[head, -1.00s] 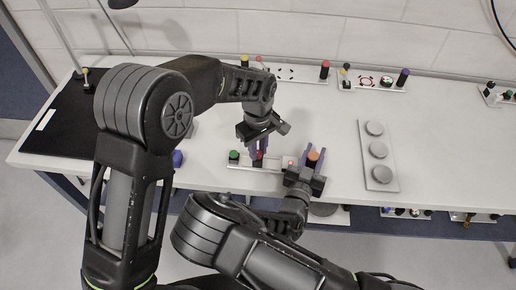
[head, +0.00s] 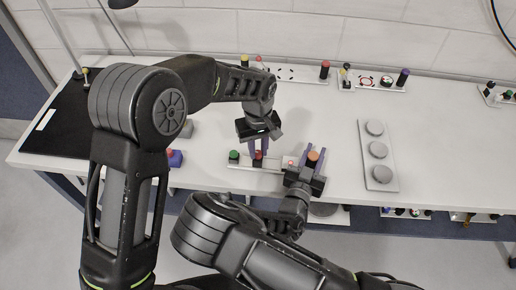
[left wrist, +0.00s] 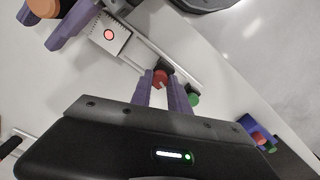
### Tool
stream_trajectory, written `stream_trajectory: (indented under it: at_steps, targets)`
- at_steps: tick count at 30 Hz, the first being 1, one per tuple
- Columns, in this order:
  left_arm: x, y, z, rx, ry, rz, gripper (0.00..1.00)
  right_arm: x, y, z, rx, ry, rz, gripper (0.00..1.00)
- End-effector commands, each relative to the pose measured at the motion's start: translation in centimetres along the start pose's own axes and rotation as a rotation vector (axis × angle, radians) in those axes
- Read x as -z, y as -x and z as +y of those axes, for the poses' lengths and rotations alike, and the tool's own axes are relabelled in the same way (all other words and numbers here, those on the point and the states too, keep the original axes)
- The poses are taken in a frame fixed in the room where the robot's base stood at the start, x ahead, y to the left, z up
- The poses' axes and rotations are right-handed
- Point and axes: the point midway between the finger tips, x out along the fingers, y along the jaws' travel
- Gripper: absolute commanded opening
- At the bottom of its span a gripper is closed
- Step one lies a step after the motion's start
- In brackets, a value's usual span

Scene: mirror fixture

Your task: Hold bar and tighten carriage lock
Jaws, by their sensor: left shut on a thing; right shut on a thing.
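The white bar fixture (head: 242,164) lies near the table's front edge, with a green knob (head: 234,155) at its left end. My left gripper (head: 258,149) points down and is shut on the red knob (head: 257,155); the left wrist view shows this red knob (left wrist: 160,78) between the purple fingers. A white block with a red button (left wrist: 109,35) sits on the rail between my grippers. My right gripper (head: 314,154) is shut on the orange knob (head: 313,156) at the right end. The left wrist view shows this orange knob (left wrist: 43,6) only partly.
A white plate with grey discs (head: 378,182) lies to the right. More fixtures with coloured knobs (head: 372,82) stand along the back. A blue block with a red top (head: 175,158) and a black mat (head: 62,125) are at left.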

Motion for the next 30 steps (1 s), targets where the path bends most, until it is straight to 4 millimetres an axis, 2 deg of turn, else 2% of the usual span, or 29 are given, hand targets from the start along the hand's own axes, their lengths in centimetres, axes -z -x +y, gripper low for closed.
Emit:
stream_trajectory:
  at_steps: [30]
  targets:
    - [0.06, 0.06, -0.01, 0.000, -0.957, 0.001, 0.00, -0.02, 0.00, 0.02, -0.001, 0.000, -0.001, 0.00]
